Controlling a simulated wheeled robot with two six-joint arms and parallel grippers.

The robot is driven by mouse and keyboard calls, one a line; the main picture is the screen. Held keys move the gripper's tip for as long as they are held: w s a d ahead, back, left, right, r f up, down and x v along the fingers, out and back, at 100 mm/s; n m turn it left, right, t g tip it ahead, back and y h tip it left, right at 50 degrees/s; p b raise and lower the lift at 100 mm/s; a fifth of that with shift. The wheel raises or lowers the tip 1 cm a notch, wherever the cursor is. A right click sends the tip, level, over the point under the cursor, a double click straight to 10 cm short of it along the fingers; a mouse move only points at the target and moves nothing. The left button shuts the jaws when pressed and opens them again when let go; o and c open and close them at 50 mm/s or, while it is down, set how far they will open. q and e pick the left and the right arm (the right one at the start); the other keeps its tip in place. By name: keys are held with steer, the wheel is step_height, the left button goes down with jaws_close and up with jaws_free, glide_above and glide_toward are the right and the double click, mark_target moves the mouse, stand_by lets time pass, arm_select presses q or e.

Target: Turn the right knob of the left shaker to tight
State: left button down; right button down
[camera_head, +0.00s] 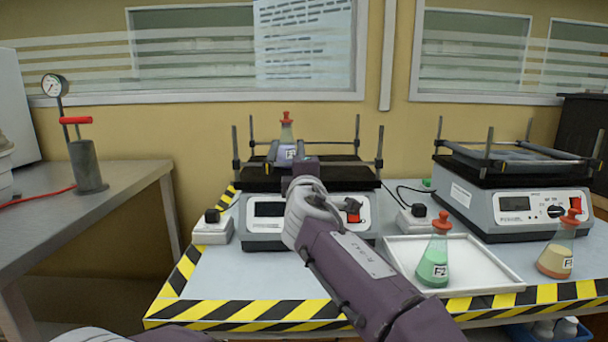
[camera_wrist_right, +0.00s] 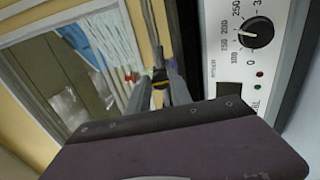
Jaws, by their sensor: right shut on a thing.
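The left shaker (camera_head: 262,228) stands on the bench in the middle of the head view, with a flask (camera_head: 286,138) with a red stopper on its platform. Its left clamp knob (camera_head: 236,165) is on the front left post. Its right knob (camera_head: 379,164) is on the front right post. My right gripper (camera_head: 366,161) lies across the platform front, pointing right. In the wrist view my right gripper (camera_wrist_right: 160,90) is shut on the small dark knob (camera_wrist_right: 159,76) at its fingertips. The knob's exact turn cannot be told. My left gripper is not in view.
A white tray (camera_head: 398,252) with a green flask (camera_head: 433,262) sits right of the left shaker. A second shaker (camera_head: 480,213) stands further right, with an orange flask (camera_head: 557,258) before it. The dial (camera_wrist_right: 256,33) is close beside my right gripper.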

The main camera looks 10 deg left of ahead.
stand_by(0.3)
steer(key=c, duration=1.2)
jaws_free()
steer(key=shift+o, duration=0.2)
steer(key=b+v, duration=0.2)
steer(key=v, duration=0.7)
steer(key=shift+b, duration=0.4)
